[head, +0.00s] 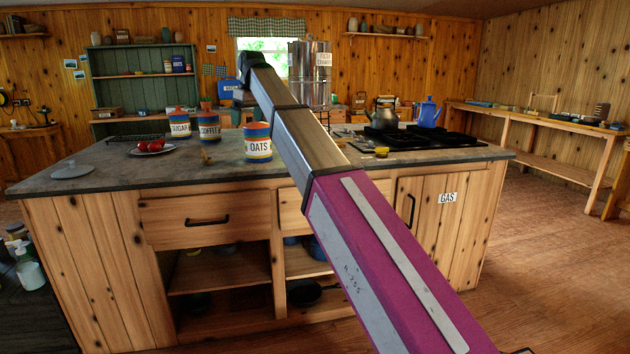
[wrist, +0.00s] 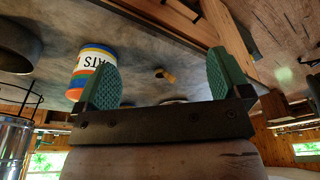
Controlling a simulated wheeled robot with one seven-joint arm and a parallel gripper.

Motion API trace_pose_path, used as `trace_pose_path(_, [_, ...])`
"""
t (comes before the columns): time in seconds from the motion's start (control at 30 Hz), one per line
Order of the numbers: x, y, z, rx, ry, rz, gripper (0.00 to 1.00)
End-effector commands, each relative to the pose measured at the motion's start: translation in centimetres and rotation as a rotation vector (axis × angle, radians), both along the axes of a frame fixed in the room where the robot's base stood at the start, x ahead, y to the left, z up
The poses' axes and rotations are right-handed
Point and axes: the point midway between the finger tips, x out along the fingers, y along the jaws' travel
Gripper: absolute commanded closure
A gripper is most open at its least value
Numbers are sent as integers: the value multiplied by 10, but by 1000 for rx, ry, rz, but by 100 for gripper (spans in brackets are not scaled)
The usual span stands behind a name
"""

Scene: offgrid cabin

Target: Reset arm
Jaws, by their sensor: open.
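My arm (head: 345,210) reaches from the bottom right of the head view up and over the kitchen island (head: 90,178). Its far end is high, above the back part of the countertop. My gripper (wrist: 163,80) shows in the wrist view with its two green textured fingers wide apart and nothing between them. In the head view the fingers cannot be made out. The oats canister (head: 257,143) stands on the counter left of the arm; it also shows upside down in the wrist view (wrist: 92,62), beyond the left finger and apart from it.
The sugar (head: 180,124) and coffee (head: 208,126) canisters stand left of the oats. A plate with red food (head: 152,147) and a grey lid (head: 72,171) lie further left. A black stove (head: 415,138), kettle (head: 385,112) and blue pot (head: 428,112) are on the right. The floor at right is clear.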

Motion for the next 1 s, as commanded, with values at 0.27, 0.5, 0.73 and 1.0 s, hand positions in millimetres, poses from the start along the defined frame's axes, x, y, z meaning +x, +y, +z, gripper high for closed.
trace_pose_path(0.27, [5,-32,-60,-8,16,-73,5])
trace_pose_path(0.5, [6,-81,-144,-17,37,-181,5])
trace_pose_path(0.73, [-8,-152,-254,-32,65,-334,5])
trace_pose_path(1.0, [-47,-234,-367,-49,94,-510,5])
